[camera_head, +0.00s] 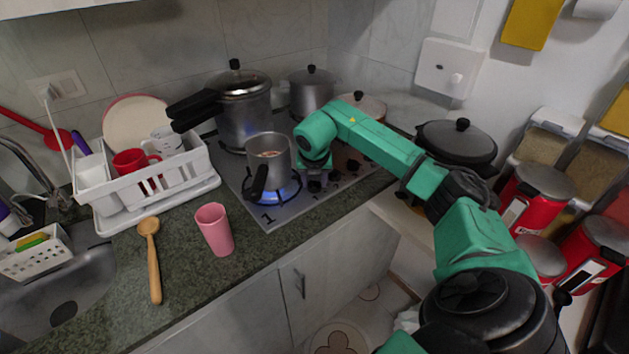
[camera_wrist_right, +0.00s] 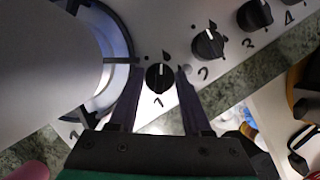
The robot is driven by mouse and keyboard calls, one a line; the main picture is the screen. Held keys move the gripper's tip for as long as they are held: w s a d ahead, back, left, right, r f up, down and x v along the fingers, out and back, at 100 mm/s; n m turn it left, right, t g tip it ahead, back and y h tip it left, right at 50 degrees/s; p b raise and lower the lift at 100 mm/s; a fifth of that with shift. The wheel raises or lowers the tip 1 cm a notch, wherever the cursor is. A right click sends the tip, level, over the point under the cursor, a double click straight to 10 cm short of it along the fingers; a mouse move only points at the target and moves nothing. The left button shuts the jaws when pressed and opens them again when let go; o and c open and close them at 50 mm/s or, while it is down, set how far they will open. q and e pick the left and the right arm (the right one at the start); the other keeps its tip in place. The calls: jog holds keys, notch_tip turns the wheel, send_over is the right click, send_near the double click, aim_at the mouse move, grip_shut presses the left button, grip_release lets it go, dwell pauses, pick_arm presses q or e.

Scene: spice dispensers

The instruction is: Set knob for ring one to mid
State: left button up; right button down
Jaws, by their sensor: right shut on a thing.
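The knob for ring one (camera_wrist_right: 159,77) is a small black dial with a pale mark, seen between my right gripper's dark fingers in the right wrist view. A number label sits just below it in that view. My right gripper (camera_wrist_right: 160,92) is shut on this knob; in the head view my right gripper (camera_head: 314,184) is at the hob's front edge, hiding the knob. Ring one (camera_head: 283,190) glows with a blue flame under a small steel pot (camera_head: 268,155). My left gripper is not in view.
More black knobs (camera_wrist_right: 208,44) run along the hob panel beside the held one. The pot's black handle (camera_head: 259,183) points towards the front. A pink cup (camera_head: 215,229) and a wooden spoon (camera_head: 152,262) are on the counter left of the hob. A black lidded pan (camera_head: 456,143) stands at right.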

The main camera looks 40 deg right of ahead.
jog(key=shift+r, duration=0.1)
jog(key=shift+c, duration=1.8)
grip_release()
jog(key=shift+s+a+r, duration=0.1)
jog(key=shift+a+r, duration=0.05)
jog(key=shift+r, duration=0.3)
jog(key=b+v, duration=0.1)
jog(key=v, duration=1.2)
jog(key=shift+s+r+b, duration=0.15)
jog(key=shift+r+b, duration=0.05)
jog(key=shift+b, duration=0.2)
jog(key=shift+a, duration=0.1)
